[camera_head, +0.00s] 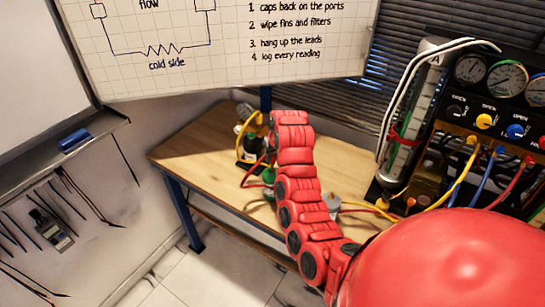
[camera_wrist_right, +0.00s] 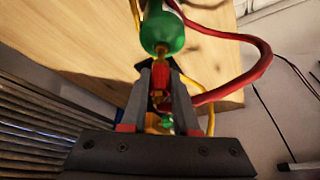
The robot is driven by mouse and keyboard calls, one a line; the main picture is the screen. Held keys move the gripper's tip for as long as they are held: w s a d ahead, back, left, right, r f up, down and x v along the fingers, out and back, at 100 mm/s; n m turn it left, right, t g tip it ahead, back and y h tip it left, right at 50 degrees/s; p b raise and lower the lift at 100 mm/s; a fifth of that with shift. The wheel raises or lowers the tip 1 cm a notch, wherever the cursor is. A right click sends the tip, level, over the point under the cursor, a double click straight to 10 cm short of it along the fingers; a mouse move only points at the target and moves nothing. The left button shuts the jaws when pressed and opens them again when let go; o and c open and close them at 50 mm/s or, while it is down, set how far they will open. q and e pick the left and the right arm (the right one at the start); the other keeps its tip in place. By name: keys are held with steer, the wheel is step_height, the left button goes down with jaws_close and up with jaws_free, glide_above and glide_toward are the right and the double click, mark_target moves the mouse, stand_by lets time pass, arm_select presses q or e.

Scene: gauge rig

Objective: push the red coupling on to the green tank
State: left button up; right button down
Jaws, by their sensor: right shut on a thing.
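The green tank (camera_wrist_right: 162,32) is at the top of the wrist view, with a brass fitting on its end facing my gripper. My right gripper (camera_wrist_right: 161,82) is shut on the red coupling (camera_wrist_right: 161,74), which lies between its fingers just below that fitting. The coupling lines up closely with the fitting; I cannot tell whether it is seated. A red hose (camera_wrist_right: 262,62) curves around to the right. In the head view, the green tank (camera_head: 268,176) shows partly beside my red right arm, which hides the coupling and most of the gripper. My left gripper is not in view.
The wooden bench (camera_head: 185,150) has free room at its left. A dark pump-like unit (camera_head: 248,150) with a yellow hose stands at the back. A gauge panel (camera_head: 500,95) with yellow, blue and red hoses stands right. A grey weight-like piece (camera_head: 331,205) sits by my arm.

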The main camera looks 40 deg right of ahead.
steer(key=shift+f, duration=0.15)
steer(key=shift+f+b, duration=0.5)
steer(key=shift+f, duration=0.4)
steer(key=shift+f, duration=0.3)
stand_by(0.3)
steer(key=shift+c, duration=1.3)
jaws_free()
steer(key=shift+b, duration=0.3)
